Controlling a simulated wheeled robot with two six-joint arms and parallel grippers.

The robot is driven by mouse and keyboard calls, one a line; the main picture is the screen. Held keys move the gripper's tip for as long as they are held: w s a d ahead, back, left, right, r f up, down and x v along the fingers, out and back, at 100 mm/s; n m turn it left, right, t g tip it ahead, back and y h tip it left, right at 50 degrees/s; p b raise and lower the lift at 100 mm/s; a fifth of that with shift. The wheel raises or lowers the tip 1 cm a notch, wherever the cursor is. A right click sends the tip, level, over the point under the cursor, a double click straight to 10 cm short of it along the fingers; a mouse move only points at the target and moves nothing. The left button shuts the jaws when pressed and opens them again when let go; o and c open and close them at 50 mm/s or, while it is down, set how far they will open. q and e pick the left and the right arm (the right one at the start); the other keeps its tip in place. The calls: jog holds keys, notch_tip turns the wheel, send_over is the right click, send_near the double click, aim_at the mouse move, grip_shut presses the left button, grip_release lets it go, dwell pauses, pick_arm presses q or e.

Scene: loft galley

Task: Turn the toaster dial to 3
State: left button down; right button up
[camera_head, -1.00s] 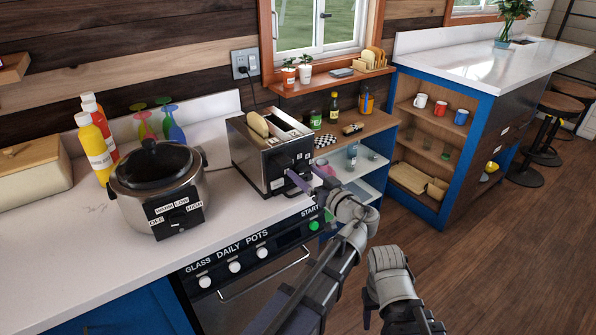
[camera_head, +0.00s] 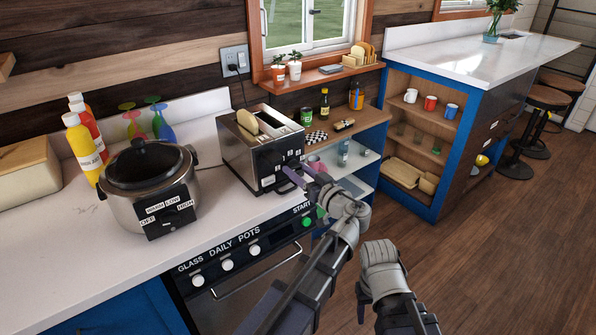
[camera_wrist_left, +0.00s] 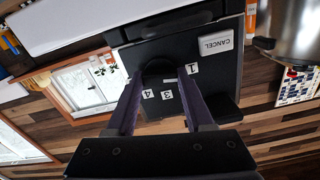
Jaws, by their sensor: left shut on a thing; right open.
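The toaster (camera_head: 240,160) is a dark, shiny box with bread in one slot, standing at the right end of the white counter. In the left wrist view its black end panel shows labels 1, 3 and 4, and a CANCEL button (camera_wrist_left: 215,43). The label 2 is not visible. The black dial (camera_wrist_left: 157,73) is between the purple fingers of my left gripper (camera_wrist_left: 160,78), which is shut on it. A small white mark shows near label 3. In the head view my left gripper (camera_head: 290,178) is at this panel. My right gripper (camera_head: 362,302) hangs low, empty, its fingers barely visible.
A slow cooker (camera_head: 152,190) and several bottles stand left of the toaster. Open shelves (camera_head: 350,125) with jars are to the right. Wooden floor lies clear right of my arms.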

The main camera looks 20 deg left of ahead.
pick_arm(q)
jog(key=shift+m, duration=0.3)
jog(key=m, duration=0.3)
jog(key=shift+m, duration=0.3)
jog(key=m, duration=0.3)
jog(key=shift+m, duration=0.4)
jog(key=m, duration=0.4)
jog(key=shift+m, duration=2)
jog(key=shift+c, duration=1.4)
grip_release()
